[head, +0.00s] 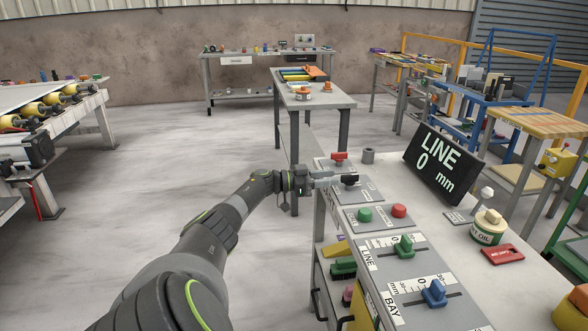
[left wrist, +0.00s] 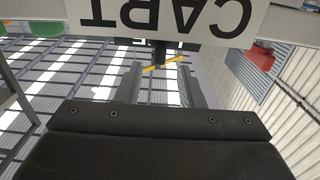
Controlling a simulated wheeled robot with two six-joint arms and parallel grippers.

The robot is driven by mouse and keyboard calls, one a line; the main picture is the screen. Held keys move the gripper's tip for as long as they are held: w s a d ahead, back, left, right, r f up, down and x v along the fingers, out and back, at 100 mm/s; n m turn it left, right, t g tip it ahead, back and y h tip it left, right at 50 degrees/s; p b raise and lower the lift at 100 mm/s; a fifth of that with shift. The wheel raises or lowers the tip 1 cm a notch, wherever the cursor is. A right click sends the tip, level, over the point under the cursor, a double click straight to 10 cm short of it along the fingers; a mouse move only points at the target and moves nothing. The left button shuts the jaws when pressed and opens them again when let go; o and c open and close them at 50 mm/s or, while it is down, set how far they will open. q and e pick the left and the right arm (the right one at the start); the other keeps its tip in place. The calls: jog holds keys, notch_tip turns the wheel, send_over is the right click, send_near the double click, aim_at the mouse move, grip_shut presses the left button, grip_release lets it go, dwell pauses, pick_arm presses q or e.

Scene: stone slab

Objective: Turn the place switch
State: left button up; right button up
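A black switch knob (head: 349,180) stands on a grey label plate (head: 370,190) at the near bench's left edge. I cannot read its lettering in the head view. My left gripper (head: 328,178) is level with this knob, close to its left side. In the left wrist view the two fingers (left wrist: 159,75) stand apart, and a dark piece (left wrist: 160,52), seemingly the knob, shows between or just beyond their tips. A white plate with upside-down "CART" lettering (left wrist: 165,18) is above them. I cannot tell whether the fingers touch the knob. My right gripper is not in view.
A red knob (head: 339,157) is just behind. Green (head: 364,215) and red (head: 399,211) buttons, a green slider (head: 404,247) and a blue slider (head: 434,293) are nearer. A display (head: 444,163) reads "LINE 0 mm". Open floor (head: 130,210) lies left of the bench.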

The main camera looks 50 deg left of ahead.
pick_arm(q)
jog(key=v, duration=1)
jog(key=shift+s+a+b, duration=0.15)
jog(key=shift+s+b, duration=0.1)
jog(key=shift+b, duration=0.05)
